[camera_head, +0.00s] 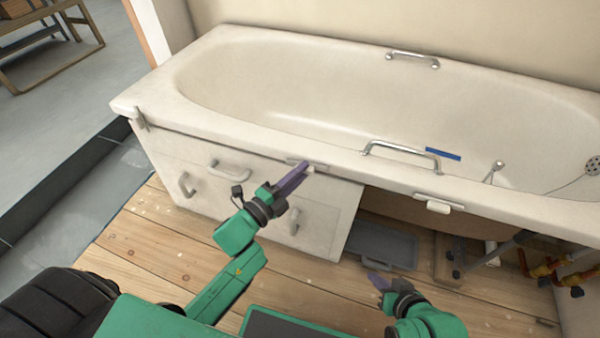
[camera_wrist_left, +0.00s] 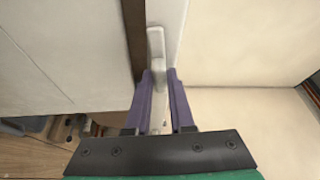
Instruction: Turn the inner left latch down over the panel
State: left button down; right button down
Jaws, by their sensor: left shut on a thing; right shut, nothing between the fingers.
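The inner left latch (camera_head: 311,170) is a small pale piece under the bathtub's front rim, above the white panel (camera_head: 270,195). It is mostly hidden behind my left gripper (camera_head: 303,168) in the head view. In the left wrist view the latch (camera_wrist_left: 157,45) lies lengthwise along the rim strip, and the purple fingers of my left gripper (camera_wrist_left: 160,88) are shut on its near part. My right gripper (camera_head: 378,281) is shut and empty, low in front of the opening right of the panel.
The bathtub (camera_head: 210,85) has a grab rail (camera_head: 400,152) on its near rim.

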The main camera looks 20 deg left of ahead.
pick_arm(q)
jog(key=shift+d+f+n+t+y+p, duration=0.2)
jog(key=shift+n+t+y, duration=0.75)
jog(key=shift+n, duration=2.25)
jog(key=shift+a+f+n+t+y+p, duration=0.1)
jog(key=shift+n+t+y+p, duration=0.6)
jog(key=shift+n, duration=2.5)
jog(key=shift+d+f+n+t+y, duration=0.15)
jog(key=shift+n+t+y, duration=1)
jog(key=shift+n, duration=2.05)
pick_arm(e)
jog(key=shift+s+d+r+g+h, duration=0.3)
jog(key=shift+d+r+g, duration=0.1)
jog(key=shift+d, duration=0.25)
jog(key=shift+s+d+r+g+h, duration=0.15)
jog(key=shift+s+d+r+g, duration=0.15)
jog(key=shift+d, duration=0.35)
jog(key=shift+s+d+r+g+h, duration=0.25)
jog(key=shift+s+d+r+g, duration=0.15)
jog(key=shift+d, duration=0.25)
pick_arm(q)
jog(key=shift+r, duration=0.1)
jog(key=c, duration=0.8)
grip_release()
jog(key=shift+s, duration=0.1)
